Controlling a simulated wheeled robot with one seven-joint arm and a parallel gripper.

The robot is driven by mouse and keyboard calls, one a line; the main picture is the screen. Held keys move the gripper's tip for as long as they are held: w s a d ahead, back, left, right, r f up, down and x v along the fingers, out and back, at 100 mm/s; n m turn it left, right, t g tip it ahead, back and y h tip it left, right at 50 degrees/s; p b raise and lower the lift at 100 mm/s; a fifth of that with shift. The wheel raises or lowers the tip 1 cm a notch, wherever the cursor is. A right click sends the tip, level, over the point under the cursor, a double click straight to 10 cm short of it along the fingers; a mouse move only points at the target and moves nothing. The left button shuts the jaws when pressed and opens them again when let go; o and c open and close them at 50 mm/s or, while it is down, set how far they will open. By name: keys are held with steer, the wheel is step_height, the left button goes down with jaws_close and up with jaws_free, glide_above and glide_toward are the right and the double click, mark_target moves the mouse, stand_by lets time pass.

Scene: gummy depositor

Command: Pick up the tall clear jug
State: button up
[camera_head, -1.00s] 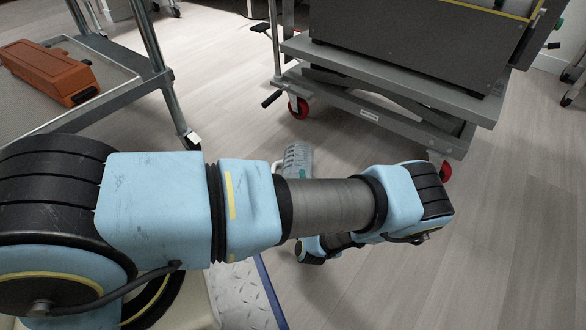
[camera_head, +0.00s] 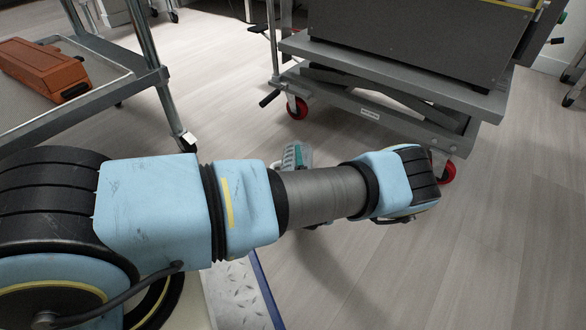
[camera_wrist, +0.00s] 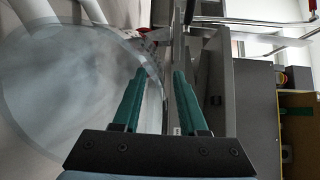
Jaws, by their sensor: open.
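The tall clear jug (camera_head: 303,153) shows in the head view just behind my forearm, which hides its lower part. In the wrist view a large, cloudy see-through round shape, which looks like the jug (camera_wrist: 70,95), fills the left side very close to the camera. My gripper (camera_wrist: 160,74) is open, with two teal fingers apart. The left finger overlaps the jug's right edge in the picture, and the right finger is outside it. I cannot tell whether either touches. A teal bit of the gripper (camera_head: 297,155) shows at the jug in the head view.
A grey lift cart (camera_head: 400,62) with red wheels stands behind, carrying a dark machine. A metal trolley (camera_head: 110,92) with an orange case (camera_head: 42,68) stands at the left. The floor (camera_head: 480,250) at the right is clear.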

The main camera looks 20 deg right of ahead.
jaws_close()
stand_by(1.4)
